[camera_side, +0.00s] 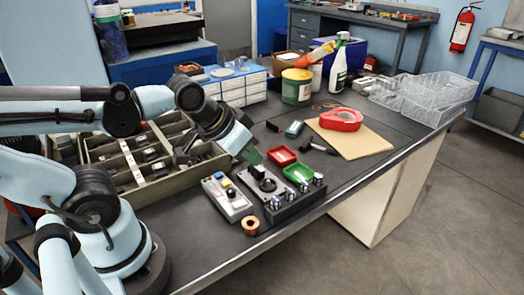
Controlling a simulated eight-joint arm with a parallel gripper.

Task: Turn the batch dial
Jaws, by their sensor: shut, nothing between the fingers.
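My gripper (252,156) is shut and empty, pointing down and to the right above the front part of the bench. A grey metal plate (252,186) just below it carries a black knob (267,184), which looks like the batch dial. The gripper appears a little above and behind this knob, with no visible contact. I cannot read any marking or the dial's setting. Left of the plate is a grey control box (238,209) with blue, yellow and dark controls.
A black block with several silver posts (301,192) stands right of the plate. Red (282,155) and green (299,174) trays lie behind it. A copper ring (251,225) lies in front. A divided bin (200,171) stands left, a tan board (365,146) right.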

